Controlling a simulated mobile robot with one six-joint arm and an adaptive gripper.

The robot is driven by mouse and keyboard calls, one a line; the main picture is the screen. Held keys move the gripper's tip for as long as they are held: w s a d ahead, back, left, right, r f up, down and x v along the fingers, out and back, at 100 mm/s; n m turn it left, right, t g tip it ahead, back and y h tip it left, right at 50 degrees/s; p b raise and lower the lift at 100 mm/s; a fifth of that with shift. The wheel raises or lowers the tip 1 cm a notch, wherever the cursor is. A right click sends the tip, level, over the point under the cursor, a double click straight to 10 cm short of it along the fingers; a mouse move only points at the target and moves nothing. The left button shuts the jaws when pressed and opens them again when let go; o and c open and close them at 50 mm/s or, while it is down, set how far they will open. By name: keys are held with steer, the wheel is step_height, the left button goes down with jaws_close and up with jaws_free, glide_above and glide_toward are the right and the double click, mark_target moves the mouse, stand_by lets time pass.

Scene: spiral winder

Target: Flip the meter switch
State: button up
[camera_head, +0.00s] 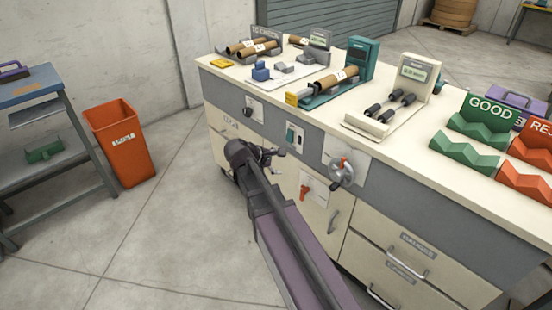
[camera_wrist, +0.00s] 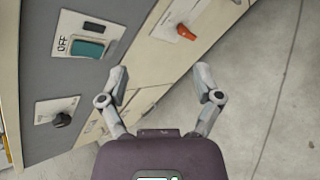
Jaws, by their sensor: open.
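A switch plate (camera_head: 294,137) with a teal rocker switch is on the grey front panel of the bench. In the wrist view the teal rocker switch (camera_wrist: 87,49) is at upper left, beside the letters OFF, with a dark window (camera_wrist: 96,27) next to it. I cannot read a meter label on it. My gripper (camera_head: 272,155) is in front of the bench, a little left of and below the switch plate in the head view. In the wrist view my gripper (camera_wrist: 161,76) has its fingers spread and empty, with the switch ahead and left, apart from them.
A black knob (camera_head: 248,111) is left of the switch; a red lever (camera_head: 306,189) and crank wheel (camera_head: 341,173) are right. Drawer and door handles stick out below. The bench top (camera_head: 420,140) carries winding fixtures and GOOD racks. An orange bin (camera_head: 122,143) stands left; floor between is clear.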

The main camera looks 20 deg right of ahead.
steer(key=s+a+r+m+g+y+p, duration=0.2)
steer(key=s+r+m+y+p, duration=0.3)
steer(key=p, duration=0.7)
steer(key=shift+s+a+r+m+y, duration=0.3)
steer(key=shift+s+a+r+m, duration=0.65)
steer(key=shift+s, duration=0.9)
steer(key=shift+d, duration=0.15)
steer(key=shift+r, duration=0.15)
steer(key=s+a+r+m+g+y+p, duration=0.1)
steer(key=s+a+r+m+y+p, duration=0.3)
steer(key=r+p, duration=0.4)
steer(key=shift+s+a+r+m+p, duration=0.25)
steer(key=shift+s+a+m+p, duration=0.3)
steer(key=shift+s+p, duration=0.6)
steer(key=shift+s+d, duration=0.1)
steer(key=shift+c, duration=0.2)
